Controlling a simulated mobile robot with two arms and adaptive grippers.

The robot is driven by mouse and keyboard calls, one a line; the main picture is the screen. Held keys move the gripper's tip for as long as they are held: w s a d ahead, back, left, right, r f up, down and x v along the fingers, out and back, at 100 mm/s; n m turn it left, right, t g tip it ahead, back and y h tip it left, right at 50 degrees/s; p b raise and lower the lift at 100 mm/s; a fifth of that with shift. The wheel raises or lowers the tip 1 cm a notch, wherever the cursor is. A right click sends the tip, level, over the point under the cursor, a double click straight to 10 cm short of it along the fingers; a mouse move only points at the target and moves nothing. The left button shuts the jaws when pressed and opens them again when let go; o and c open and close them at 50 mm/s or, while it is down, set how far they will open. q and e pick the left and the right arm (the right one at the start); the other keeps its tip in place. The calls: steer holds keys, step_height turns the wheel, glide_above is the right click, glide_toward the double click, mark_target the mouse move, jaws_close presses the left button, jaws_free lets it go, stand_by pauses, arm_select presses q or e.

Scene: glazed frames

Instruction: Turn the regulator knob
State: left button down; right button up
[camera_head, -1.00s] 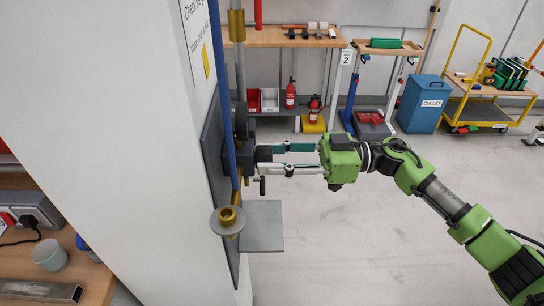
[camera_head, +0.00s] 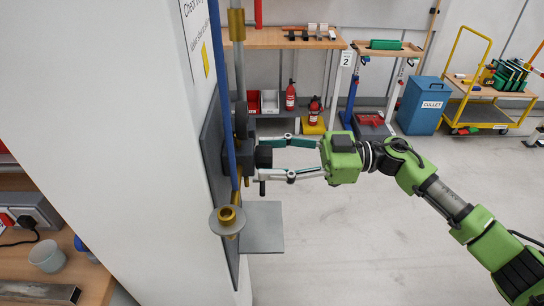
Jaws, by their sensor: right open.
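The regulator is a dark body (camera_head: 240,158) on a grey back plate fixed to the side of the white pillar. Its black knob (camera_head: 264,157) sticks out to the right. My right gripper (camera_head: 268,157) reaches in from the right and is open, with one finger above the knob and one below it. Both fingers stand apart from the knob, as far as I can tell, and the fingertips are close to the regulator body. The knob's turned angle cannot be read from here. My left gripper is not in view.
A blue pipe (camera_head: 223,105) runs upright in front of the regulator. A brass fitting on a round flange (camera_head: 228,221) and a grey shelf plate (camera_head: 262,228) sit below. The floor (camera_head: 345,240) under my arm is clear. Benches, a blue bin (camera_head: 423,104) and a yellow trolley stand behind.

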steer(key=d, duration=1.2)
